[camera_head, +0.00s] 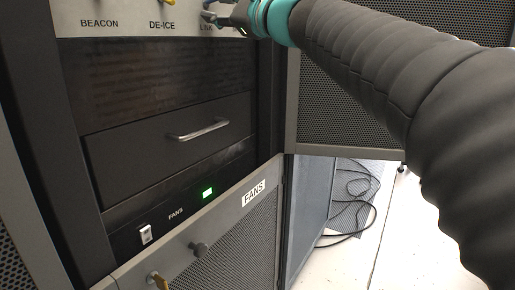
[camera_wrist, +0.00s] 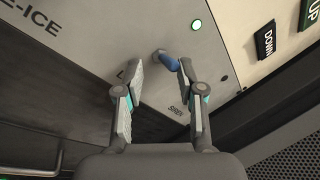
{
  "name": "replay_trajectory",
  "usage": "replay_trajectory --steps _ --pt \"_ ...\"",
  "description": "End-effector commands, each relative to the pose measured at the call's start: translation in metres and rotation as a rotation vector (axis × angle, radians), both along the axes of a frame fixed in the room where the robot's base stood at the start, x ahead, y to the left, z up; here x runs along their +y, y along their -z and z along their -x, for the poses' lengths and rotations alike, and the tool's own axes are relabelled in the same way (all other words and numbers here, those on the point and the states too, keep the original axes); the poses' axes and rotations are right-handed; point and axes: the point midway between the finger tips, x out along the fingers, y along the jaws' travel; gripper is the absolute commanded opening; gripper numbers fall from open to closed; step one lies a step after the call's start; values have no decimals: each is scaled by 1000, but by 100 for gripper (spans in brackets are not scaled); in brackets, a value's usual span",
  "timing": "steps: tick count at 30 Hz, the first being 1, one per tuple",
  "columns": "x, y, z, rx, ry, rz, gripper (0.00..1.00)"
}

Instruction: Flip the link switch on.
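The link switch (camera_wrist: 168,62) is a blue-tipped toggle on the light grey panel in the wrist view. Its metal base is at the upper left of the tip. The LINK label (camera_head: 206,28) is readable in the head view; in the wrist view my left finger covers most of it. My gripper (camera_wrist: 161,60) is open, with one finger on each side of the toggle. The blue tip is close to the right finger; I cannot tell whether they touch. In the head view my gripper (camera_head: 212,18) is at the top edge, by the LINK label.
BEACON (camera_head: 99,22) and DE-ICE (camera_head: 162,25) labels lie left.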

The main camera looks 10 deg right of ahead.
Motion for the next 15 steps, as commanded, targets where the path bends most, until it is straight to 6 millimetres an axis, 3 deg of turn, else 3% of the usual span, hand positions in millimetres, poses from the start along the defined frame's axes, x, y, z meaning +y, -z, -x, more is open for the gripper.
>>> replay_trajectory --steps 1,4,15 --pt "1 10 0 -12 -2 -16 37" --pt "0 10 0 -38 -1 -50 37" --pt "-43 19 49 -36 4 -44 37"
